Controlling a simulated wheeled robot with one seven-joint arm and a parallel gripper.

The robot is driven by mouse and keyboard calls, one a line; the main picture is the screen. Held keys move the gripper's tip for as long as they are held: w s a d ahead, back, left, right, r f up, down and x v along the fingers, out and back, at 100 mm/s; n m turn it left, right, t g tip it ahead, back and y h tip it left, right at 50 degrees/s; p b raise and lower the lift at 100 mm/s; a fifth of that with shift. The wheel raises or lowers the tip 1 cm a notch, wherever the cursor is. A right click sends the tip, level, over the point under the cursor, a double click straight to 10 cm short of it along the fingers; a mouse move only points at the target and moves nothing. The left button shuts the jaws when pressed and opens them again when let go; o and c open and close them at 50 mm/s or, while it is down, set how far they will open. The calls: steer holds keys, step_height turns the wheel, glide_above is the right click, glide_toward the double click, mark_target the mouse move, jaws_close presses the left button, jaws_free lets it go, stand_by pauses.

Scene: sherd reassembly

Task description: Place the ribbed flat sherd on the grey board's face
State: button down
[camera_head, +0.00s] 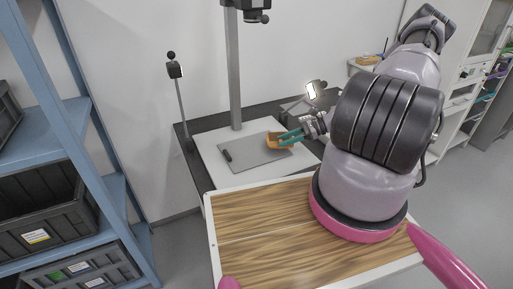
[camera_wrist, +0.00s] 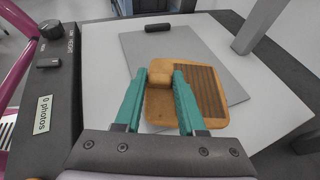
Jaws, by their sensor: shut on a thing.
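The ribbed flat sherd (camera_wrist: 206,92) is a flat orange-brown piece with a darker ribbed patch on its right part and a small raised block on it. My gripper (camera_wrist: 160,82) has green fingers that are shut on the raised block. The sherd also shows small in the head view (camera_head: 272,141), at the fingertips of my gripper (camera_head: 282,138). The grey board (camera_wrist: 143,45) lies flat under and beyond the sherd in the wrist view, and also shows in the head view (camera_head: 240,152). The sherd overlaps the board's near right part. I cannot tell whether it touches the board.
A dark cylinder (camera_wrist: 158,27) lies near the board's far edge; it also shows in the head view (camera_head: 227,155). The board lies on a white sheet (camera_head: 209,146). A grey post (camera_head: 233,80) rises behind. A wood-grained tabletop (camera_head: 265,220) is in front.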

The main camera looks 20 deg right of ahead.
glide_above(259, 154)
steer(key=shift+d, duration=0.2)
steer(key=shift+a, duration=0.55)
steer(key=shift+d+f, duration=0.15)
steer(key=shift+f, duration=1.6)
steer(key=c, duration=0.5)
jaws_free()
steer(key=shift+f, duration=0.15)
steer(key=shift+d+r, duration=0.25)
steer(key=shift+d, duration=0.05)
steer(key=v, duration=1.1)
steer(key=shift+d, duration=0.15)
